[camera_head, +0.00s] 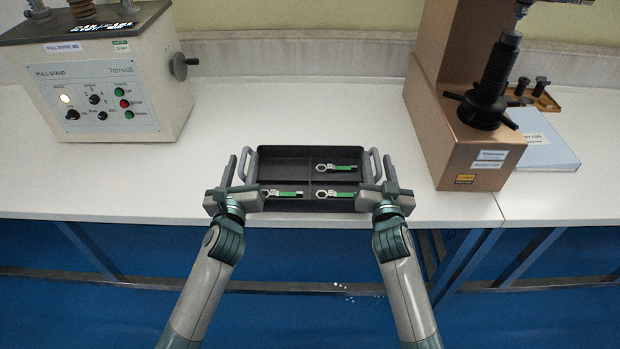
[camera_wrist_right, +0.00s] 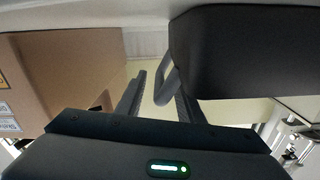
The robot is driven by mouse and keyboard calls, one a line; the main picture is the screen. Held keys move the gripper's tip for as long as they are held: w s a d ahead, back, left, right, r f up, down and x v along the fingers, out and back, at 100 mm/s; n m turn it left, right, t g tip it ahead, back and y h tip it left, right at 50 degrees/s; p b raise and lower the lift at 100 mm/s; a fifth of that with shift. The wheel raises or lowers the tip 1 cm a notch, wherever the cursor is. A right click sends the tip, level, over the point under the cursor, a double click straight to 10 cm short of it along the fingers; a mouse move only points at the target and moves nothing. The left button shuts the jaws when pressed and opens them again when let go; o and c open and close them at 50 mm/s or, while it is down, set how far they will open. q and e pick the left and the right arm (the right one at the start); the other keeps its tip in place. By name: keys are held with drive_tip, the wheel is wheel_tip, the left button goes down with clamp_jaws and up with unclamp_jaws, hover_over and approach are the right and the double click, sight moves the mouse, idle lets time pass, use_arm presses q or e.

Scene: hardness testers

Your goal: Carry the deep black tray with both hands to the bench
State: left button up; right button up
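The deep black tray (camera_head: 283,153) is over the white bench top near its front edge and looks level, seemingly resting on it. Its compartments hold several green-and-silver wrench-like pieces (camera_head: 335,168). My left gripper (camera_head: 236,167) is at the tray's left handle, its fingers apart. My right gripper (camera_head: 378,168) is at the right handle, fingers spread on either side of it. In the right wrist view, the grey handle (camera_wrist_right: 164,88) stands between the two fingers with a visible gap, beside the dark tray wall (camera_wrist_right: 240,65). The tray's underside is hidden.
A pull stand machine (camera_head: 100,95) stands on the bench (camera_head: 150,185) at the left. A copper-brown tester (camera_head: 455,150) stands at the right, with a blue-white folder (camera_head: 545,140) beside it. Bench top is clear behind and left of the tray.

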use_arm(q)
drive_tip(key=shift+w, duration=0.6)
use_arm(e)
drive_tip(key=shift+w, duration=0.55)
use_arm(q)
drive_tip(key=shift+c, duration=0.3)
use_arm(e)
drive_tip(key=shift+c, duration=0.3)
use_arm(q)
clamp_jaws()
use_arm(e)
drive_tip(key=shift+d, duration=0.1)
clamp_jaws()
use_arm(q)
drive_tip(key=shift+a+r, duration=0.1)
drive_tip(key=shift+r, duration=0.05)
use_arm(e)
drive_tip(key=shift+r, duration=0.15)
